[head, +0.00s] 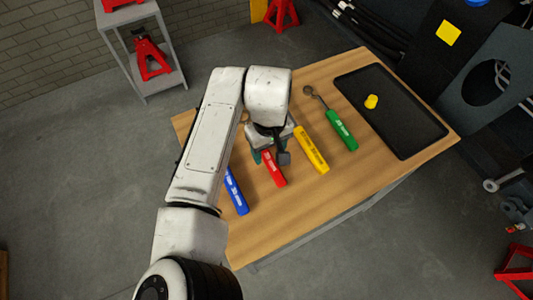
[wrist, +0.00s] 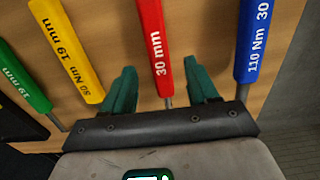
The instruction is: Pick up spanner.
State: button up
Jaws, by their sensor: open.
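Several spanners with coloured handles lie on the wooden table. The red-handled spanner (head: 275,172), marked 30 mm, also shows in the wrist view (wrist: 153,45). Beside it lie the blue-handled one (head: 237,195), the yellow-handled one (head: 312,150) and the green-handled one (head: 342,131), whose round metal head shows. My gripper (head: 270,158) is open over the red spanner. In the wrist view its teal fingers (wrist: 161,85) stand on either side of the red spanner's lower end, with gaps showing. My gripper hides the red spanner's head.
The wooden table (head: 285,225) has a black tray (head: 410,130) at its right, with a small yellow object (head: 371,101) in it. A grey stand (head: 150,85) with red jacks is behind left. Dark machinery stands close to the table's right side.

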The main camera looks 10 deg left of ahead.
aim_at(270, 160)
jog(key=f, duration=0.4)
jog(key=shift+s+d, duration=0.15)
jog(key=shift+s, duration=0.05)
jog(key=shift+c, duration=0.2)
grip_shut()
